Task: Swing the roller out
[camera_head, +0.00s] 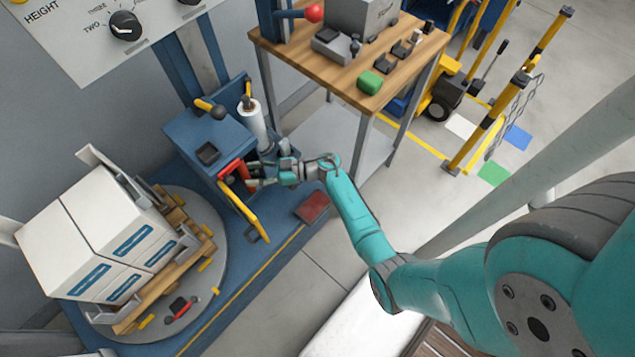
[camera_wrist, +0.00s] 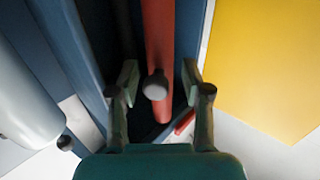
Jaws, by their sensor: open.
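A red upright bar (camera_wrist: 158,35) with a rounded grey end (camera_wrist: 156,85) stands inside the dark opening of a blue housing; I cannot tell for sure whether it is the roller. In the head view, red parts (camera_head: 232,169) show at that opening. My gripper (camera_head: 250,183) is at the opening, pointing left. In the wrist view, the open fingers of my gripper (camera_wrist: 158,78) lie either side of the grey end, with gaps on both sides. Contact is not visible. A yellow door panel (camera_head: 245,211) stands swung open beside the opening.
A pale cylinder (camera_head: 252,128) stands behind my gripper. A turntable (camera_head: 215,240) with boxes (camera_head: 100,235) on a pallet is at left. A wooden-topped workbench (camera_head: 345,65) stands behind.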

